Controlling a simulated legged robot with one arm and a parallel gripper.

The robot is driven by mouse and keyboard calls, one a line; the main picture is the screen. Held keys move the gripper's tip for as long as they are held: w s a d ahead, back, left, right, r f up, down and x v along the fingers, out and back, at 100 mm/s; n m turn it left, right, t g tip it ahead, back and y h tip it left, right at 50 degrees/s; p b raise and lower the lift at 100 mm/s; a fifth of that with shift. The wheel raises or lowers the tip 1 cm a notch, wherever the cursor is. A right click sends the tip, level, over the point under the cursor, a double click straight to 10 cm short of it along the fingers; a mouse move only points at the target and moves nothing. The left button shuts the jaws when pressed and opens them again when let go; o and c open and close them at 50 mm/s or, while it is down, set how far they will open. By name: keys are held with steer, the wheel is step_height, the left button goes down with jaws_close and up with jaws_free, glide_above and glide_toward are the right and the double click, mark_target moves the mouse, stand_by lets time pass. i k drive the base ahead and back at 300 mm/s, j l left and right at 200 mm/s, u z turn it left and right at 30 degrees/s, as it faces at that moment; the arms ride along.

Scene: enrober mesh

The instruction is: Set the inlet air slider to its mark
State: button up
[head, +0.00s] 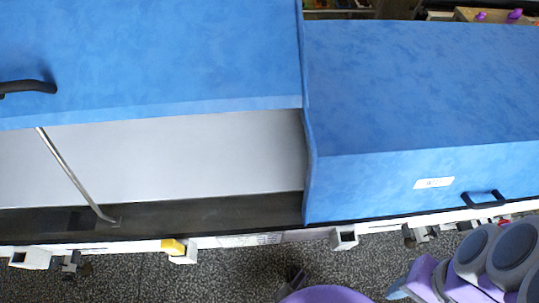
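In the head view a long blue machine (420,90) fills most of the picture. I cannot pick out an inlet air slider or its mark for sure. A small yellow piece (173,246) sits on the machine's lower front rail, beside a white block. A small red spot (505,221) shows low at the right end, partly hidden by purple and grey parts that look like mine. I cannot make out my gripper's fingers in this view.
The left blue cover (150,50) has a black handle (28,87) and stands above a grey opening with a thin metal rod (75,175). The right section carries a white label (434,183) and a black handle (484,198). Speckled dark floor (225,285) lies in front.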

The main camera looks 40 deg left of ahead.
mark_target(405, 230)
steer(key=u, duration=1.05)
steer(key=k+l+u, duration=0.1)
steer(key=k+u, duration=0.2)
steer(key=u, duration=0.2)
steer(key=k+u, duration=0.25)
steer(key=u, duration=0.2)
steer(key=z, duration=1.35)
